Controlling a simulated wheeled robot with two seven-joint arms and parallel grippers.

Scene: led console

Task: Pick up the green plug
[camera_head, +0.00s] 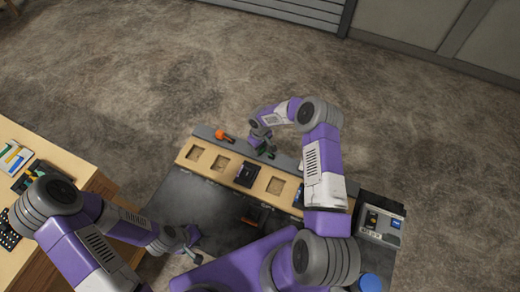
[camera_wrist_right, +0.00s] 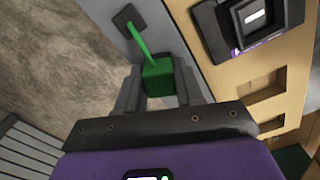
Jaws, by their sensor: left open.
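The green plug (camera_wrist_right: 158,78) is a green block on a green cord that runs to a dark square mount on a grey strip. In the head view it shows small (camera_head: 266,154), at the back edge of the console. My right gripper (camera_wrist_right: 158,84) has one finger on each side of the block. Whether the fingers press on it or leave a thin gap is not clear. In the head view my right gripper (camera_head: 262,147) is partly hidden by its own wrist. My left gripper (camera_head: 190,243) is open and empty, low over the dark surface in front of the console.
The wooden console (camera_head: 205,166) has several square recesses and a dark module (camera_head: 246,174). An orange plug (camera_head: 222,135) lies on the grey strip behind it. A grey box with switches (camera_head: 380,224) stands at the right. A wooden table (camera_head: 85,178) with parts is at the left.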

